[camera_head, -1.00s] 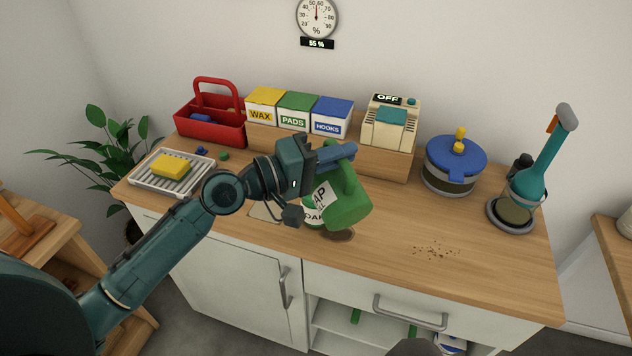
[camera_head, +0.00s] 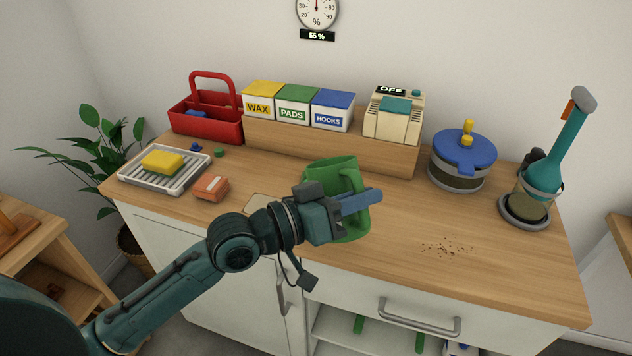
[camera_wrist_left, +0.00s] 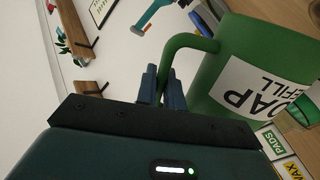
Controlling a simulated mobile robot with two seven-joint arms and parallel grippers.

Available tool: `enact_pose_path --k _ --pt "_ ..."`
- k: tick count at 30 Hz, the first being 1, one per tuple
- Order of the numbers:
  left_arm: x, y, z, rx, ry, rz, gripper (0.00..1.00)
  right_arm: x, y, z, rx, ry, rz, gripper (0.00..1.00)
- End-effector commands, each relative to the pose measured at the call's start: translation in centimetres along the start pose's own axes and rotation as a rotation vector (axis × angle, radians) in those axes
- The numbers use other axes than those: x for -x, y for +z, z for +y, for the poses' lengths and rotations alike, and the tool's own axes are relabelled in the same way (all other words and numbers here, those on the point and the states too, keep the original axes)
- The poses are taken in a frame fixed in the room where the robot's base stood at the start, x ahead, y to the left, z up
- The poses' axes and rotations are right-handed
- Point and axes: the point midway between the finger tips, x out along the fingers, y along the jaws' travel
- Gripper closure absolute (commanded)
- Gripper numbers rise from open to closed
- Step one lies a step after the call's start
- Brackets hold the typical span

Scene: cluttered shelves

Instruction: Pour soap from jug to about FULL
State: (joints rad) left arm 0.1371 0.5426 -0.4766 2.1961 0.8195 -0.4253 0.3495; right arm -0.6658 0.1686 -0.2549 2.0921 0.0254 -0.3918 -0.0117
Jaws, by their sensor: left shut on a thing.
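The green soap jug (camera_head: 335,172) is held above the counter's front middle, roughly upright, with its top toward the head camera. In the left wrist view the jug (camera_wrist_left: 226,62) fills the right side. Its white label reads "OAP" and "REFILL". My left gripper (camera_head: 365,199) is shut on the jug's handle, and its fingers also show in the wrist view (camera_wrist_left: 160,86). A green-rimmed vessel (camera_wrist_left: 301,110) shows partly beside the jug at the right edge; its fill level cannot be told. My right gripper is not in view.
An orange block (camera_head: 211,187) and a tray with a yellow sponge (camera_head: 163,162) lie at left. Labelled boxes (camera_head: 296,106) and an OFF machine (camera_head: 393,115) stand behind.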

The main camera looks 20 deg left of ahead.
Motion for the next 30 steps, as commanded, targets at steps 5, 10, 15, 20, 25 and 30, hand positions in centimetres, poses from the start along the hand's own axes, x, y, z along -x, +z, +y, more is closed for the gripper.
enact_pose_path --k 5,10,15,20,25,30 --pt "0.0 2.7 0.0 -0.125 0.002 0.001 1.00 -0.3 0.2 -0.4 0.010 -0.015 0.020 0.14" --pt "0.0 5.0 0.2 -0.284 0.002 0.002 1.00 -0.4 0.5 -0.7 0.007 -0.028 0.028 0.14" --pt "0.0 6.9 0.2 -0.424 0.002 0.002 1.00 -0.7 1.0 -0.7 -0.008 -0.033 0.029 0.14" --pt "0.0 7.9 0.2 -0.515 0.002 0.003 1.00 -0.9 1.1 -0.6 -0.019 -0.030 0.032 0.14" --pt "0.0 7.6 0.6 -0.557 0.002 0.003 1.00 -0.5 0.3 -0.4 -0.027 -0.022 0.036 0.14" --pt "0.0 5.6 1.9 -0.562 0.001 0.003 1.00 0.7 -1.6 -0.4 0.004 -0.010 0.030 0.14"
